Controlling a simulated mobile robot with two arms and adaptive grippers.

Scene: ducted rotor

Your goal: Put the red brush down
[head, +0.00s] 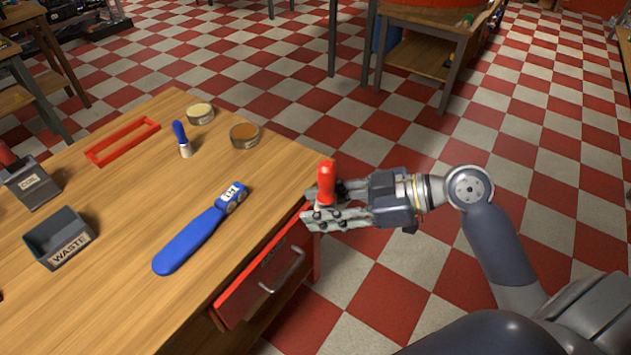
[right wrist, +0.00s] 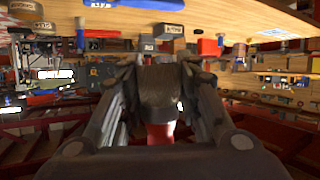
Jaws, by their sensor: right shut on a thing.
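The red brush (head: 326,180) stands roughly upright in my right gripper (head: 318,206), its red handle sticking up above the fingers. The gripper is shut on it at the right edge of the wooden table (head: 95,295), near the table corner; I cannot tell how high it is above the edge. In the right wrist view a red part (right wrist: 160,135) of the brush shows between the gripper fingers (right wrist: 158,95). The brush's lower end is mostly hidden by the fingers. My left gripper is not in view.
A red frame (head: 122,141), a blue-handled brush (head: 181,138), two round tins (head: 244,136), a blue tool (head: 190,240) and a bin labelled WASTE (head: 60,240) are on the table. A red drawer (head: 262,280) is below the right edge. Bare wood lies between the objects.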

